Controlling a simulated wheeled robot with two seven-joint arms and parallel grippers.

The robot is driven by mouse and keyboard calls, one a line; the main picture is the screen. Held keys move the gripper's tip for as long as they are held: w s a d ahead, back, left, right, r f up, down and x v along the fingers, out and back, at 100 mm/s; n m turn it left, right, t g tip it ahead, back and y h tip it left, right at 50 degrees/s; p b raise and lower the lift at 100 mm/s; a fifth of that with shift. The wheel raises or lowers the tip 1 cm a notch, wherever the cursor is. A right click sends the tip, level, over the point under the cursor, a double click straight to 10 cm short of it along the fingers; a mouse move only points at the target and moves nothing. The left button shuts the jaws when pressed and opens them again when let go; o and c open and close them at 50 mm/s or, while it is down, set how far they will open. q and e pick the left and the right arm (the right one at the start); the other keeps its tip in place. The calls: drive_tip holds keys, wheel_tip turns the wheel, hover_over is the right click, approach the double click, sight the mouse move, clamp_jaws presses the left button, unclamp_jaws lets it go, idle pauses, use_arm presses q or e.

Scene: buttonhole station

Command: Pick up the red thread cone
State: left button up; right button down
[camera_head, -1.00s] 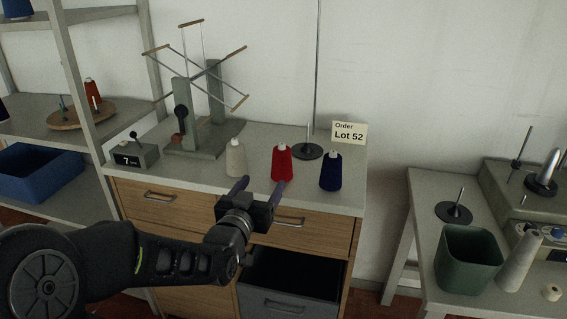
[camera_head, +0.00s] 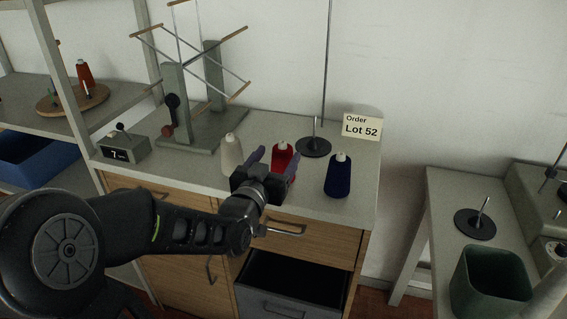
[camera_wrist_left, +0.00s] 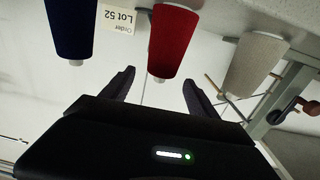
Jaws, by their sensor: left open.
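The red thread cone (camera_head: 283,158) stands upright on the cabinet top, between a cream cone (camera_head: 231,156) and a navy cone (camera_head: 338,177). My left gripper (camera_head: 276,160) is open in front of the red cone, which partly hides behind it in the head view. In the left wrist view, the red cone (camera_wrist_left: 172,40) appears upside down, centred beyond the two spread fingers (camera_wrist_left: 157,88), with nothing between the fingertips. My right gripper is not in view.
A black spindle stand (camera_head: 313,147) and an order card (camera_head: 361,129) are behind the cones. A skein winder (camera_head: 189,132) stands to the left. An open drawer (camera_head: 291,282) is below.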

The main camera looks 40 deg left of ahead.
use_arm(q)
drive_tip(key=shift+x, duration=1.35)
drive_tip(key=shift+p+x, duration=0.85)
drive_tip(key=shift+x, duration=1.7)
clamp_jaws()
drive_tip(key=shift+r, duration=0.1)
